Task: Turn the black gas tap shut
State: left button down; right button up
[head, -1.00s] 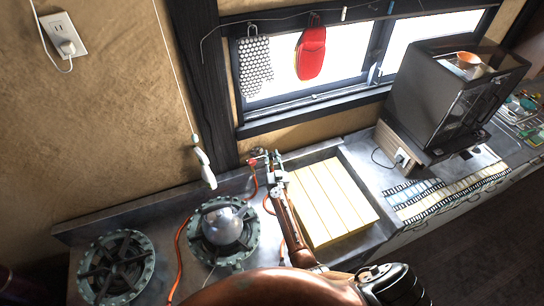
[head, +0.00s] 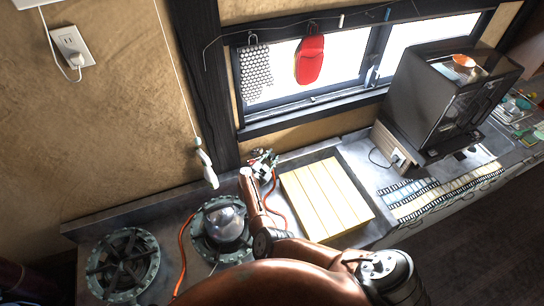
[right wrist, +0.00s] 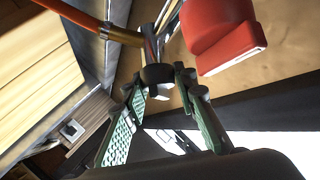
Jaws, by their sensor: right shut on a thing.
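The black gas tap (right wrist: 158,73) shows in the right wrist view as a dark knob on a metal pipe fitting, between the tips of my right gripper's green fingers. My right gripper (right wrist: 161,88) is shut on it. In the head view my right gripper (head: 263,160) is at the pipework behind the hob, just left of the yellow slatted board. The tap itself is hidden there by the gripper and wrist. My left gripper is not in view.
Another burner (head: 122,266) stands at left. The yellow board (head: 325,198) lies right of my arm. A white pull handle (head: 206,166) hangs on a cord nearby.

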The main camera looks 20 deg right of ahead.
jog(key=m+g+b, duration=0.1)
jog(key=m+g, duration=0.2)
jog(key=shift+w+f+m+b, duration=0.1)
jog(key=shift+m+b, duration=0.2)
jog(key=shift+m, duration=0.1)
jog(key=shift+m+g+y+b, duration=0.6)
jog(key=shift+m+g+b, duration=1.1)
jog(key=shift+m+g, duration=0.3)
jog(key=o, duration=1.2)
jog(key=shift+d, duration=0.1)
jog(key=shift+c, duration=0.2)
